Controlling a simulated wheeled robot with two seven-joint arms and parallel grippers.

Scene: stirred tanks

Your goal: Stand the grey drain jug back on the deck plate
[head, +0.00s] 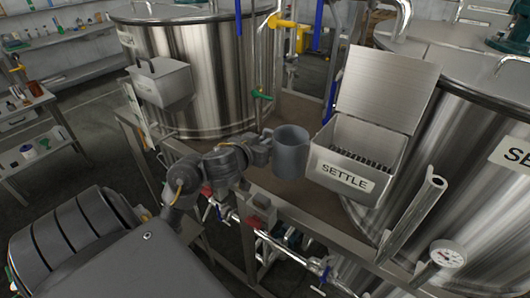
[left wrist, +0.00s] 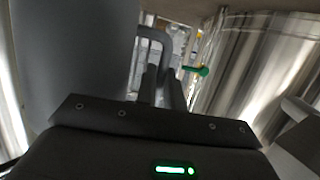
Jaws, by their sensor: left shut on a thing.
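The grey drain jug (head: 291,153) is upright in the middle of the head view, just left of the box marked SETTLE. My left gripper (head: 266,146) is shut on the jug's handle, on the jug's left side. In the left wrist view the jug (left wrist: 72,50) fills the upper left, and its handle (left wrist: 152,38) runs down to my gripper fingers (left wrist: 162,88). The brown deck plate (head: 270,190) lies below the jug. Whether the jug's base touches it I cannot tell. My right gripper is not in view.
The open-lidded SETTLE box (head: 345,178) stands close to the jug's right. Large steel tanks (head: 200,70) rise behind and at right (head: 470,140). A dial gauge (head: 448,255) is at lower right.

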